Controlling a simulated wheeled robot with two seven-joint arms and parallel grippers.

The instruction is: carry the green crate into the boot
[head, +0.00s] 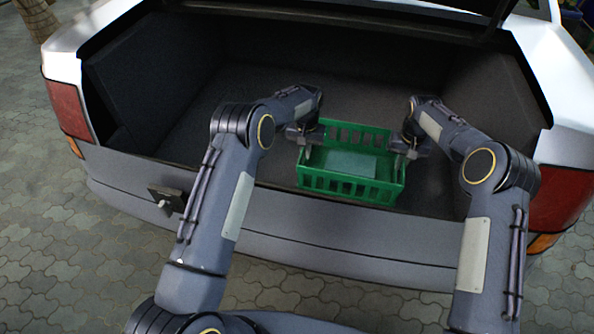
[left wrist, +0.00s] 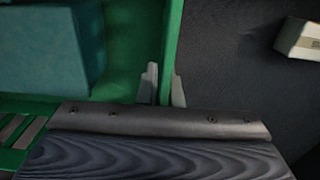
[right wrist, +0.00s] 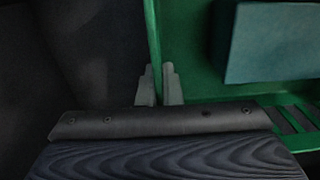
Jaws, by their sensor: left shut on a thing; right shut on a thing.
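The green crate (head: 350,180) is upright in the boot opening, just inside the rear sill. I cannot tell whether it rests on the boot floor (head: 235,95) or hangs above it. A teal block (head: 350,163) lies inside the crate. My left gripper (head: 304,152) is shut on the crate's left wall, which runs between its fingers in the left wrist view (left wrist: 164,88). My right gripper (head: 403,150) is shut on the opposite wall, also seen between its fingers in the right wrist view (right wrist: 159,88).
The car's rear bumper (head: 330,235) runs below the opening, with the raised lid (head: 350,16) above. Dark boot floor is free behind and left of the crate. Paving (head: 50,240) surrounds the car.

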